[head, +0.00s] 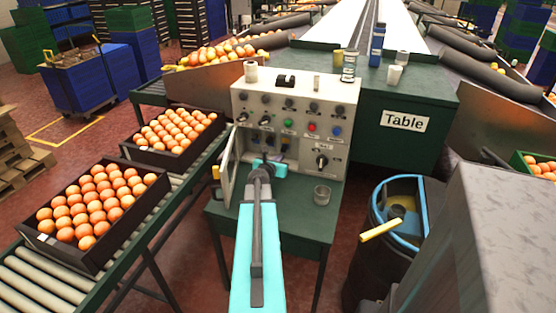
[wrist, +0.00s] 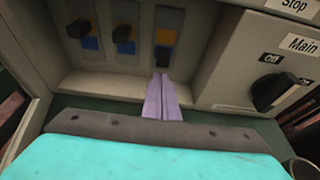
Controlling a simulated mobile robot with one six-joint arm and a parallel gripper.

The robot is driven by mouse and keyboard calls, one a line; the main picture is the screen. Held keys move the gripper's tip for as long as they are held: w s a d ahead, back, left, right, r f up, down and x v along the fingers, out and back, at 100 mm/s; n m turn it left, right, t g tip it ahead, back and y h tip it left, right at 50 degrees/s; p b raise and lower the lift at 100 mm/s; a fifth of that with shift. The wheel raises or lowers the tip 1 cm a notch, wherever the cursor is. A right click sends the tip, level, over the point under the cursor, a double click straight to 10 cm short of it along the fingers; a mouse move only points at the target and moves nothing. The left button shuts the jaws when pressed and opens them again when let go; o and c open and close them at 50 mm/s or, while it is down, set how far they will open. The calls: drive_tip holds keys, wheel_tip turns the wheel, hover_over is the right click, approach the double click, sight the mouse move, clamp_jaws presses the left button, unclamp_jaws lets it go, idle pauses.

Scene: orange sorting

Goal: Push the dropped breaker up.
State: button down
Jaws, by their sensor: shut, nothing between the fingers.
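In the wrist view, three breakers sit in a recess of the grey control panel (head: 296,104). The left breaker (wrist: 79,30) and middle breaker (wrist: 123,36) show blue below their black levers. The right breaker (wrist: 164,40) shows orange above its black lever, which sits lower than the other two. My gripper (wrist: 163,76) is shut and empty, its pale fingers pointing at the recess just below the right breaker's lever. I cannot tell whether they touch it. In the head view my gripper (head: 264,160) is at the panel's lower opening, partly hiding the breakers.
The open panel door (head: 229,167) stands left of my gripper. The Main switch (wrist: 277,92) is to the right of the recess. A metal cup (head: 322,195) stands on the green bench at right. Orange trays (head: 150,180) are on the roller conveyor at left.

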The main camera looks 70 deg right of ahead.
sight(284, 147)
drive_tip(key=shift+x, duration=1.05)
drive_tip(key=shift+r, duration=0.1)
wheel_tip(284, 147, up, 4)
drive_tip(key=p, duration=0.3)
drive_tip(key=shift+f+p, duration=0.2)
drive_tip(key=shift+p, duration=0.1)
drive_tip(key=shift+r, duration=0.15)
drive_tip(key=shift+d, duration=0.1)
